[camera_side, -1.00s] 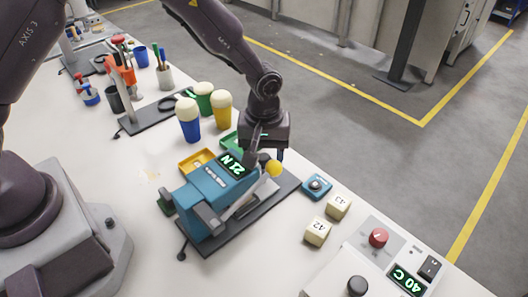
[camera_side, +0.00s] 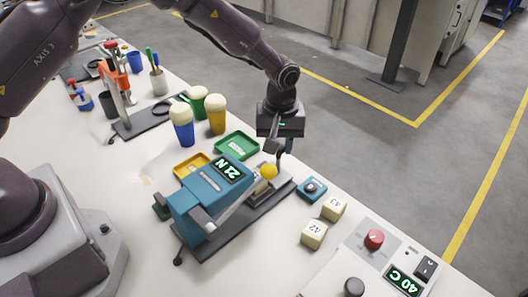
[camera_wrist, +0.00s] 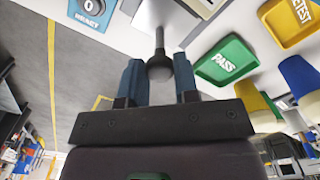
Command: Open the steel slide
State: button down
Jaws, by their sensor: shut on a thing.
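The blue press-like device (camera_side: 205,190) with a green "21 N" display (camera_side: 228,170) stands on a dark base plate near the table's right edge. The pale steel slide (camera_side: 243,192) shows along its right side, partly hidden by the device. My gripper (camera_side: 284,155) is just beyond that ball, pointing down. The side view does not show the knob clearly.
A green PASS tray (camera_side: 237,145), yellow tray (camera_side: 190,163) and foam-topped cups (camera_side: 216,112) stand left of my gripper. A blue button box (camera_side: 312,189), cream blocks (camera_side: 333,208) and a control panel (camera_side: 372,265) lie to its right and front.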

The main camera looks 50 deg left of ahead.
jog(key=w, duration=0.6)
jog(key=c, duration=0.8)
grip_release()
jog(key=shift+c, duration=0.2)
notch_tip(320, 180, up, 13)
